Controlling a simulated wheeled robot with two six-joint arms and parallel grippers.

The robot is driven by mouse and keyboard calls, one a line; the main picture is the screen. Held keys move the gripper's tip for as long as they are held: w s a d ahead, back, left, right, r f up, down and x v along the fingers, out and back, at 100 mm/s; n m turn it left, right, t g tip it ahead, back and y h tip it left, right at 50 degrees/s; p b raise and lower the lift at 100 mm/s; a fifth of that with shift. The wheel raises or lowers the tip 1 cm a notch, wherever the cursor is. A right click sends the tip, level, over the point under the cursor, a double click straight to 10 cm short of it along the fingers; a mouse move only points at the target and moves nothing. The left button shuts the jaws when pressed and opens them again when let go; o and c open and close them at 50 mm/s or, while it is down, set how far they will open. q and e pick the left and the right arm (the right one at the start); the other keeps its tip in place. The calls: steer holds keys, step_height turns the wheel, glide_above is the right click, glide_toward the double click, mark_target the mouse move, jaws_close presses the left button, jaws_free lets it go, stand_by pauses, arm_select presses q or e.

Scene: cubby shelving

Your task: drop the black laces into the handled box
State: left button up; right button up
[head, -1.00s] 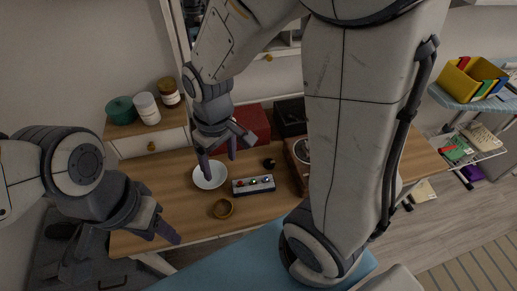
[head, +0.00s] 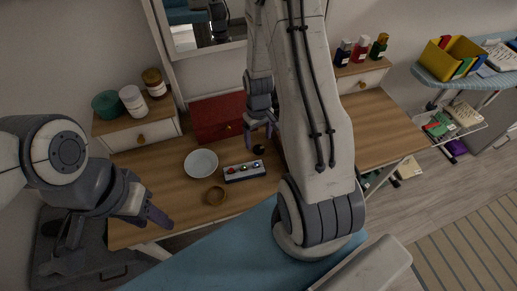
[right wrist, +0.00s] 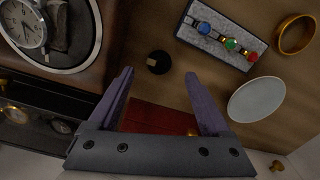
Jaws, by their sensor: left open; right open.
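A small round black bundle (head: 258,149), which looks like the black laces, lies on the wooden desk right of the grey tray. In the right wrist view the bundle (right wrist: 158,62) lies ahead, between the fingertip directions. My right gripper (head: 260,131) is open and empty, above the desk just behind the bundle; its two fingers (right wrist: 160,76) show apart. A red box (head: 216,116) with a small gold knob stands at the back of the desk; I cannot tell if it is the handled box. My left gripper (head: 120,229) is open and empty at the desk's front left.
Jars stand on the left drawer unit (head: 140,134). My right arm hides part of the desk.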

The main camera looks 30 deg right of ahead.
mark_target(258, 148)
steer(key=shift+w+f+p, duration=0.1)
steer(key=shift+f+p, duration=0.2)
steer(key=shift+f, duration=2.1)
jaws_close()
